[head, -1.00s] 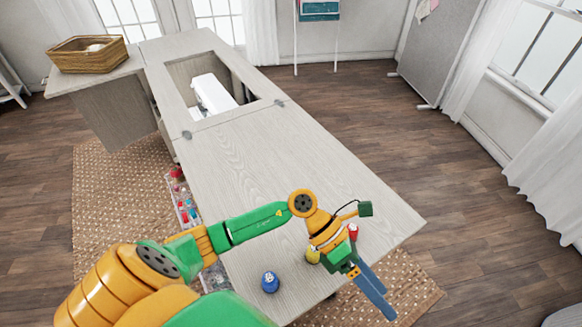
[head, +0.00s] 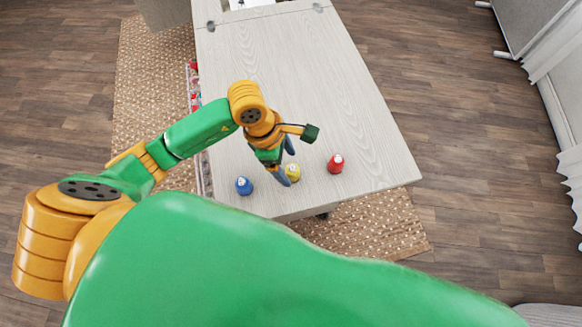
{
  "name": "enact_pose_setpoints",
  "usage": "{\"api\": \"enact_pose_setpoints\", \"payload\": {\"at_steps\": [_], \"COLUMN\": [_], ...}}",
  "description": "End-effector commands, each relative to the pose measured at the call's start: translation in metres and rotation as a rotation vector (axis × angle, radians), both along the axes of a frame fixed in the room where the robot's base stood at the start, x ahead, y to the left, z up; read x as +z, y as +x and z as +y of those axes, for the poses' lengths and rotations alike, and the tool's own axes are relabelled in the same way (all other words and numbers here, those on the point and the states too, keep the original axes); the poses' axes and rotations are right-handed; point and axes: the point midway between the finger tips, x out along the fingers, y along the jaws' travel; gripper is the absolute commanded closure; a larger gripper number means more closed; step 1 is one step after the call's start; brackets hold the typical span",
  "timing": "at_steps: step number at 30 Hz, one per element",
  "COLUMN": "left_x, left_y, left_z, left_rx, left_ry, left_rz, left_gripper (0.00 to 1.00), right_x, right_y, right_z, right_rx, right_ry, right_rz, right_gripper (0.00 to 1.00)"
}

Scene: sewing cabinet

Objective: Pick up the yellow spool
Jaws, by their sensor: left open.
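The yellow spool (head: 293,173) stands on the wooden cabinet top near its front edge, between a blue spool and a red spool. My left gripper (head: 287,164) points down just to the left of the yellow spool, with its blue-grey fingers apart and empty. One finger partly overlaps the yellow spool in this view, and I cannot tell whether they touch. My right gripper is not in view.
The blue spool (head: 244,186) stands close by on the left and the red spool (head: 336,164) on the right. The cabinet top (head: 330,95) is clear behind them. A tray of coloured spools (head: 194,85) runs along its left side.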

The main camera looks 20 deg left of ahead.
Motion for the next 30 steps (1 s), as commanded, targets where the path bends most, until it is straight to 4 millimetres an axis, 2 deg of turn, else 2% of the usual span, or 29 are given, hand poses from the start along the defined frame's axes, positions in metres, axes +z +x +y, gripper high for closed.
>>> {"api": "enact_pose_setpoints", "payload": {"at_steps": [2, 6, 12, 14, 21, 22, 30], "left_x": [-0.012, -0.032, -0.034, -0.034, -0.033, -0.033, -0.031], "left_y": [0.000, 0.002, 0.003, 0.003, 0.003, 0.003, 0.003], "left_z": [-0.007, -0.011, -0.011, -0.011, -0.011, -0.011, -0.011], "left_rx": [0.002, 0.000, 0.001, 0.001, 0.001, 0.001, 0.001], "left_ry": [-0.003, -0.002, -0.001, -0.002, -0.002, -0.002, -0.003], "left_rz": [0.008, 0.003, 0.001, 0.001, 0.001, 0.001, 0.000], "left_gripper": [0.18, 0.18, 0.18, 0.31, 0.96, 1.00, 1.00], "right_x": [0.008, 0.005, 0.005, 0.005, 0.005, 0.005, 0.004], "right_y": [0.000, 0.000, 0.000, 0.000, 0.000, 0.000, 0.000], "right_z": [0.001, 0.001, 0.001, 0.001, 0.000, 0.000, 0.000], "right_rx": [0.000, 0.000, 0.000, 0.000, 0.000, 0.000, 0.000], "right_ry": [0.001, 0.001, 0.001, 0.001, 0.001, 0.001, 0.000], "right_rz": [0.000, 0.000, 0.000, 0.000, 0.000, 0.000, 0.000], "right_gripper": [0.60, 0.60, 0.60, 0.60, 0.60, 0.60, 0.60]}}
